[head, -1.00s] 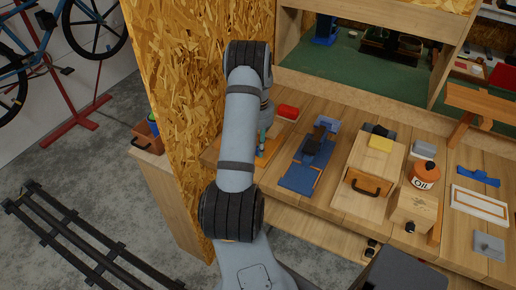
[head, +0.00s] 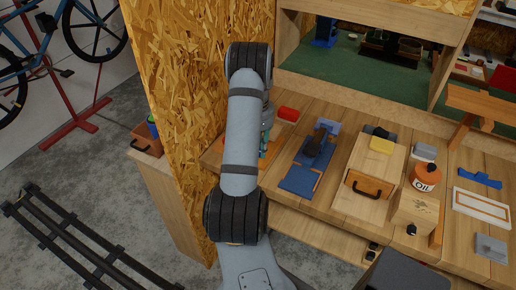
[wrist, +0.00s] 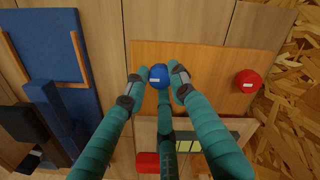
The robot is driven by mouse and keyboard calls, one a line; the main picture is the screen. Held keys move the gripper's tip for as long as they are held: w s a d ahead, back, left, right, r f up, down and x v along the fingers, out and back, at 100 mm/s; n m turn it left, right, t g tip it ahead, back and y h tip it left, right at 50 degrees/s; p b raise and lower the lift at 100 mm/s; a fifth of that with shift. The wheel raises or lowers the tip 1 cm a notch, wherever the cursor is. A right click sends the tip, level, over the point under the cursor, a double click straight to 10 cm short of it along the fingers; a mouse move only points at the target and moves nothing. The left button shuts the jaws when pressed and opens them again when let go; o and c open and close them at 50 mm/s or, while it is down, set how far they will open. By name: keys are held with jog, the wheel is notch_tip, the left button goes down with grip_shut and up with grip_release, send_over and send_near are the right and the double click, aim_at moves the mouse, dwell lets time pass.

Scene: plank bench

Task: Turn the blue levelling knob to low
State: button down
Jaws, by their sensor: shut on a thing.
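The blue levelling knob (wrist: 158,72) is a round blue knob with a small pale mark, on an orange-brown wooden board (wrist: 210,58) in the wrist view. My gripper (wrist: 157,84) has its teal fingers on either side of the knob and is shut on it. A red knob (wrist: 247,80) sits on the same board to the right, apart from my fingers. In the head view my arm hides most of the board, and the blue knob cannot be made out there. The knob's setting marks are not readable.
A blue stand with a dark tool (head: 318,140) lies right of the board on the plank bench. A red block (head: 288,113) is close behind the board. A chipboard wall (head: 180,100) stands close on the left. A wooden box with a handle (head: 368,188) is farther right.

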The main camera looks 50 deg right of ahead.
jog(key=c, duration=1.5)
grip_release()
jog(key=shift+o, duration=0.2)
jog(key=shift+r, duration=0.1)
notch_tip(320, 180, up, 12)
notch_tip(320, 180, down, 12)
jog(key=shift+f, duration=0.1)
